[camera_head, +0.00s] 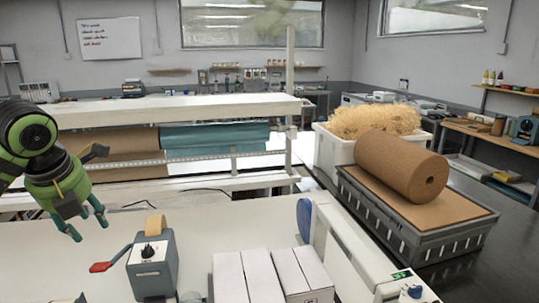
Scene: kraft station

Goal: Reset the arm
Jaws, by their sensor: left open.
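My left arm comes in from the left edge, green and black. Its left gripper (88,226) hangs over the left side of the pale table (105,270), with its fingers apart and nothing between them. It is above and to the left of a grey tape dispenser (152,265) with a tan roll on top and a red-tipped lever at its left. The fingers look clear of the dispenser. My right gripper does not show in this view.
White boxes (270,277) stand at the front middle, beside a long white machine (350,250). At right, a grey crate (415,244) carries a large brown paper roll (400,165). A white bin (335,148) of shredded paper stands behind. A rack with brown and teal rolls (215,137) spans the back.

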